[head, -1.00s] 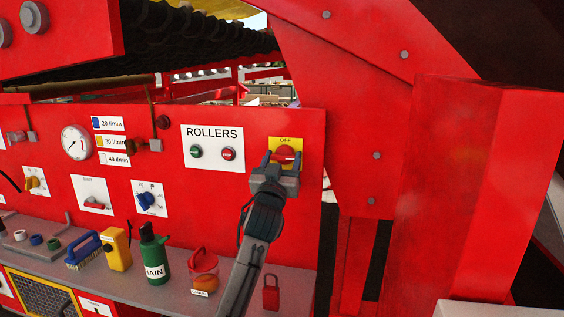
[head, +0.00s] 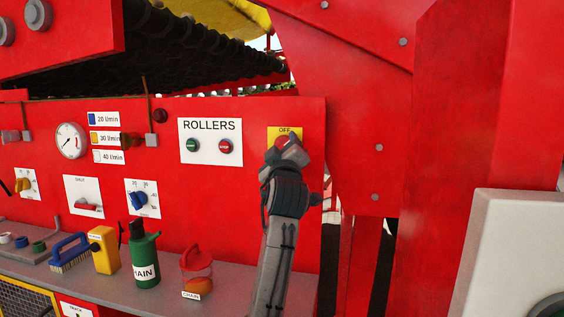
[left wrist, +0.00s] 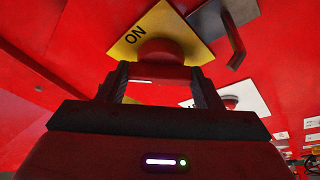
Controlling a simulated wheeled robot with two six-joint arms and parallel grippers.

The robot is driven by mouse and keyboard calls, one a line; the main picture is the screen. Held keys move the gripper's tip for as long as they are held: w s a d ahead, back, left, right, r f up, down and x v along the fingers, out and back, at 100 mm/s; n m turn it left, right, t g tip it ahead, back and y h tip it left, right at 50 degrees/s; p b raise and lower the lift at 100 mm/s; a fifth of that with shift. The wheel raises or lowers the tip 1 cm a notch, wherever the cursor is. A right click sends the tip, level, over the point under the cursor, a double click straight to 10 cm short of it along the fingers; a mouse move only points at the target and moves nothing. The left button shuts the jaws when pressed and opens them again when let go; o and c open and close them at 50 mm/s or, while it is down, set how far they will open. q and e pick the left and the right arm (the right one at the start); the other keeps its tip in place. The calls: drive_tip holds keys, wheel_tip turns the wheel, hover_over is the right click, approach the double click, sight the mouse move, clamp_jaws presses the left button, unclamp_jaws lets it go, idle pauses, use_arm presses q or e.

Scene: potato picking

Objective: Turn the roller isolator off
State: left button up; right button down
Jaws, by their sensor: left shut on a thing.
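The roller isolator is a red rotary knob (head: 282,141) on a yellow plate (head: 274,132) marked OFF at its top edge, at the right end of the red panel. My left gripper (head: 287,150) is shut on the knob and hides most of it in the head view. In the left wrist view the red knob (left wrist: 165,72) sits between the two dark fingers. The yellow plate (left wrist: 130,42) there shows the word ON at its upper left. My right gripper is in neither view.
Left of the isolator is the ROLLERS plate (head: 210,154) with a green and a red button. A red frame (head: 370,120) stands to the right.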

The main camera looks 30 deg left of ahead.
use_arm(q)
drive_tip(key=n+g+b, duration=0.1)
drive_tip(key=n, duration=0.2)
drive_tip(key=n+g+y+b, duration=0.1)
drive_tip(key=n, duration=0.2)
drive_tip(key=shift+g, duration=0.4)
drive_tip(key=n, duration=0.2)
drive_tip(key=shift+n+g+b, duration=0.3)
drive_tip(key=shift+g+b, duration=0.1)
drive_tip(key=shift+n+g+h, duration=0.3)
drive_tip(key=shift+n+h, duration=0.1)
drive_tip(key=shift+n, duration=0.6)
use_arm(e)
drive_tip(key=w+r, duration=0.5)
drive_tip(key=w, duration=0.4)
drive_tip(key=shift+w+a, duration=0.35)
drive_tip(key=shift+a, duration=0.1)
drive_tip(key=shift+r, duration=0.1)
use_arm(q)
drive_tip(key=o, duration=1)
